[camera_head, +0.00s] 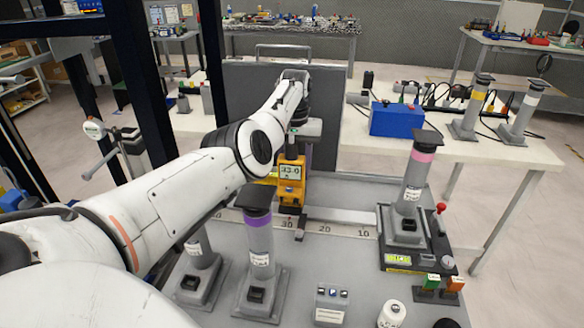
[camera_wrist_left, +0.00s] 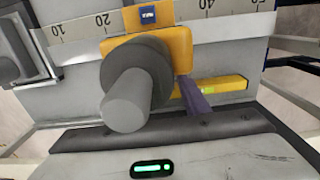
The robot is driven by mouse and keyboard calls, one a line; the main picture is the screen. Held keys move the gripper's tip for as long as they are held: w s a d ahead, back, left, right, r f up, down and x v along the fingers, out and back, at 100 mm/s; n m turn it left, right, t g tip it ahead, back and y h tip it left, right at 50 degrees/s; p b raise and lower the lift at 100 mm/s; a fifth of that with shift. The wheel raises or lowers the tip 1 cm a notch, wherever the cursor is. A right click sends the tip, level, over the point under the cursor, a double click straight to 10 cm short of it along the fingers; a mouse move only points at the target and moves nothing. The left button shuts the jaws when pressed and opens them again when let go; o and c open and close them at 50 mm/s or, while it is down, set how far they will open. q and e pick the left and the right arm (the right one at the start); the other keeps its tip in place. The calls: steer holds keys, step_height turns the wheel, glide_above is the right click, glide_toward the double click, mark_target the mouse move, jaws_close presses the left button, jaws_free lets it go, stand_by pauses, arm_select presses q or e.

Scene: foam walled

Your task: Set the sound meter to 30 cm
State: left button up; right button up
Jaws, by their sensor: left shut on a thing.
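The yellow sound meter (camera_head: 290,183) stands on the bench rail. Its small display seems to read about 33.0. In the left wrist view the sound meter (camera_wrist_left: 178,48) has a grey cylinder on a dark disc, and it covers the scale between 20 and 40. The scale strip (camera_head: 338,230) shows 30, 20 and 10 from left to right, with the meter's foot near 30. My left gripper (camera_head: 292,150) is at the meter's top and is shut on it. The fingertips are mostly hidden. My right gripper does not show.
A pink-banded post (camera_head: 413,185) stands on a black base at the rail's right end. A purple-banded post (camera_head: 260,245) stands in front of the meter, left of it. A button box (camera_head: 331,303) is at the front. A blue box (camera_head: 397,119) sits on the table behind.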

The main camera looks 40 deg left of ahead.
arm_select(q)
steer(key=o, duration=1.2)
steer(key=shift+o, duration=0.6)
step_height(320, 180, up, 10)
steer(key=shift+r, duration=0.15)
